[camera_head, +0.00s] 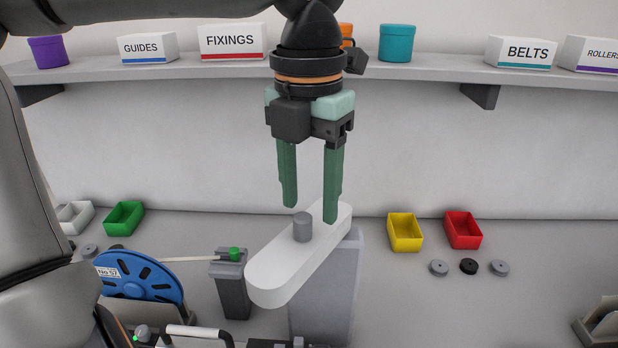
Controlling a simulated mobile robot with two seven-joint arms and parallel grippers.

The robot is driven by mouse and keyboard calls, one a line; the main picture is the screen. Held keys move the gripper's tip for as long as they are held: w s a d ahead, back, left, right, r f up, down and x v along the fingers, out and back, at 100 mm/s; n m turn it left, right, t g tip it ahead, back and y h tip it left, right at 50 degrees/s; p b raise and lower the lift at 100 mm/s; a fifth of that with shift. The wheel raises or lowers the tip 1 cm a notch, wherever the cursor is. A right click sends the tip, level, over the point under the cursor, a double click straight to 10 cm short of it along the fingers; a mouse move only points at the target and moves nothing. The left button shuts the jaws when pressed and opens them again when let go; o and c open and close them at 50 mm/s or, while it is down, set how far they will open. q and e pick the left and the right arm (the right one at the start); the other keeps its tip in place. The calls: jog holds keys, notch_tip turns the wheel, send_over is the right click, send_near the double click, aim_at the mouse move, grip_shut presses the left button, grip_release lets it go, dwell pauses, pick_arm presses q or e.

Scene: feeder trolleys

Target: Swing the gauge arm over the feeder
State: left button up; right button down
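The white gauge arm (272,278) is a rounded bar with a grey peg (302,227) standing up from its top. It sits on a grey post (338,290) and slants from the upper right to the lower left. The feeder carries a blue reel (138,277) labelled No 57, with a pale tape running right to a small dark block (232,285) with a green knob (234,254). My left gripper (311,213) points down with its green fingers apart and empty, near the peg; whether it touches anything cannot be told. My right gripper is out of view.
A shelf (420,70) with labelled boxes and coloured pots runs along the back wall. Yellow (405,232) and red (463,230) bins stand at the right, with small round discs in front. A green bin (124,218) is at the left.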

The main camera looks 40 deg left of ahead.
aim_at(305, 216)
pick_arm(q)
jog(key=r, duration=0.1)
jog(key=r+p, duration=0.2)
jog(key=shift+s+a+r, duration=0.1)
jog(key=shift+s+a, duration=0.05)
jog(key=shift+s, duration=0.1)
notch_tip(305, 216, up, 3)
jog(key=shift+f+p, duration=0.2)
jog(key=shift+p, duration=0.95)
jog(key=shift+f, duration=0.1)
